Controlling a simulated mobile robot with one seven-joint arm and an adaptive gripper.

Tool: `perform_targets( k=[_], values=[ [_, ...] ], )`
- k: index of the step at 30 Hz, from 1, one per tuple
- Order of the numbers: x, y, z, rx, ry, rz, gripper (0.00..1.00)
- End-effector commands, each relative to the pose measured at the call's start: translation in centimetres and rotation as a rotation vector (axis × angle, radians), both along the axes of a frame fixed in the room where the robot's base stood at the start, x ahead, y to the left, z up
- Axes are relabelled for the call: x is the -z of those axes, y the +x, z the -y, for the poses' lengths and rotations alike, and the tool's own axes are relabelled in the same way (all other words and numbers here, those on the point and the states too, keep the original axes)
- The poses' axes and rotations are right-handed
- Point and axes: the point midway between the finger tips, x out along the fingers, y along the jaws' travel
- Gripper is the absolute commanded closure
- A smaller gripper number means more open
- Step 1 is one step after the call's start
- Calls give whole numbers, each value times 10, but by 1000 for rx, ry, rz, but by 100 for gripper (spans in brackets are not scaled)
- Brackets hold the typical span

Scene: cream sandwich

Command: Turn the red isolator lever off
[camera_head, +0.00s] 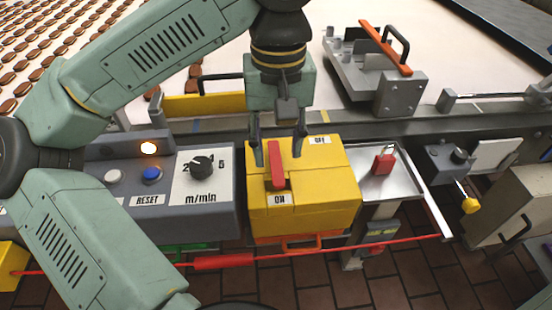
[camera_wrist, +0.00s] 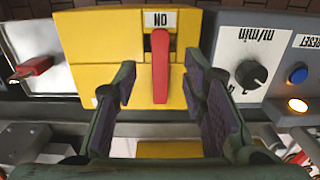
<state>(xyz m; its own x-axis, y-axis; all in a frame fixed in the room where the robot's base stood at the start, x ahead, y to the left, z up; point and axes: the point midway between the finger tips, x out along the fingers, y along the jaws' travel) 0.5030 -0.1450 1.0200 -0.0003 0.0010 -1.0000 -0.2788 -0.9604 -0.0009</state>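The red isolator lever (camera_head: 276,163) stands on a yellow box (camera_head: 330,185) in the middle of the head view. It also shows upright in the wrist view (camera_wrist: 160,65), one end next to a white ON label (camera_wrist: 160,19). A second white label (camera_head: 319,140) is on the box's far side; its text is too small to read. My gripper (camera_head: 278,150) points down over the box and is open. In the wrist view its two fingers (camera_wrist: 160,88) are on either side of the lever, with gaps visible. Whether the fingertips reach below the lever's top is unclear.
Left of the box is a grey console with a speed knob (camera_head: 202,167), a blue button (camera_head: 152,174) and a lit lamp (camera_head: 149,148). To the right, a red padlock (camera_head: 384,160) lies on a metal tray (camera_head: 405,185). A red cord (camera_head: 330,247) runs in front. The conveyor (camera_head: 235,50) lies behind.

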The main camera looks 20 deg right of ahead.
Motion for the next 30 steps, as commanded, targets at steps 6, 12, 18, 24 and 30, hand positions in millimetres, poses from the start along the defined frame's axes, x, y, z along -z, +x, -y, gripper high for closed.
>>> perform_targets(
  k=[6,12,18,24,30],
  values=[
    [33,0,-1,-2,1,-1,62],
    [47,0,0,-2,-1,0,62],
    [49,0,0,-2,-1,0,62],
    [48,0,0,-2,-1,0,71],
    [48,0,0,-2,-1,0,84]
  ],
)
